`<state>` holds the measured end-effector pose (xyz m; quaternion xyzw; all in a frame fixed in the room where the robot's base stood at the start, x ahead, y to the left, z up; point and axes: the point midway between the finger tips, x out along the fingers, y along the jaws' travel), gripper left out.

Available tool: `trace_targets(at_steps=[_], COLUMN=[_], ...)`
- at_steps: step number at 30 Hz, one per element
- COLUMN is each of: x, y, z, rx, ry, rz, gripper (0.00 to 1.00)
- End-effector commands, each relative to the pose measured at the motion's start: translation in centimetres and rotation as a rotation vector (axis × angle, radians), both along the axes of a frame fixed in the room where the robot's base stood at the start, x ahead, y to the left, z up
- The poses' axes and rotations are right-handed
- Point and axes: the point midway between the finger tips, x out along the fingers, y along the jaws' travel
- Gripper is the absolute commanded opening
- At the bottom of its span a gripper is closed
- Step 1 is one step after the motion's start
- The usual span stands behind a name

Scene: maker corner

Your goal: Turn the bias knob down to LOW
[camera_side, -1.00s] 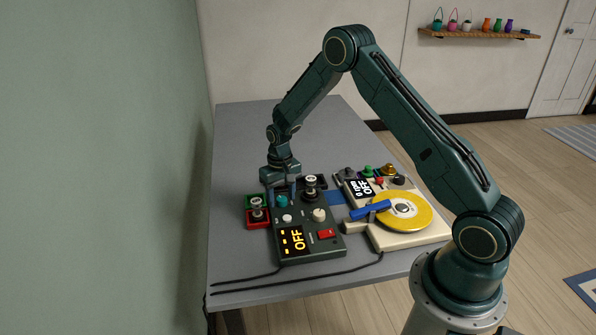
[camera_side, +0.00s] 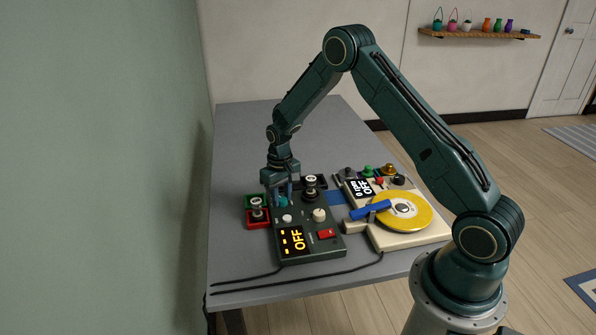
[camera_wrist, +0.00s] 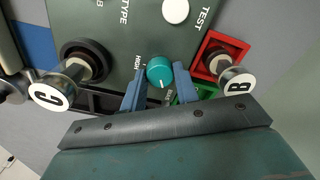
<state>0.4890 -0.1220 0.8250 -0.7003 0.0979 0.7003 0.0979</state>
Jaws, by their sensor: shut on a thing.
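The teal bias knob (camera_wrist: 160,71) sits on the dark green box (camera_side: 313,246), with the word HIGH printed to its left in the wrist view. A light mark on the knob points toward the bottom of that view. The knob's LOW label cannot be made out. My gripper (camera_wrist: 159,85) has one blue finger on each side of the knob and is shut on it. In the side view my gripper (camera_side: 279,198) is down at the box's far left corner, and its fingers partly hide the knob.
A white knob (camera_wrist: 175,10) is close by on the box. Posts marked C (camera_wrist: 52,93) and B (camera_wrist: 237,84) stand either side of my gripper. A red tray (camera_side: 262,225) is left of the box. A cream machine with a yellow disc (camera_side: 409,224) is at right.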

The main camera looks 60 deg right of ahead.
Motion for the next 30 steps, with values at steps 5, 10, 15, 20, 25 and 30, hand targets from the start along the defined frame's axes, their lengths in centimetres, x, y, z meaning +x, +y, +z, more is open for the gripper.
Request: trace_targets(at_steps=[5, 10, 15, 20, 25, 30], x=[-0.01, -0.01, -0.01, -0.01, -0.01, -0.01], y=[0.01, 0.01, 0.01, 0.01, 0.00, 0.00], z=[0.03, 0.04, 0.04, 0.04, 0.05, 0.05], rx=[0.000, 0.000, 0.000, 0.000, 0.000, 0.000], ry=[0.000, 0.000, 0.001, 0.001, 0.001, 0.001], rz=[0.131, 0.285, 0.446, 0.598, 0.757, 0.895], gripper=[0.07, 0.07, 0.07, 0.07, 0.07, 0.07])
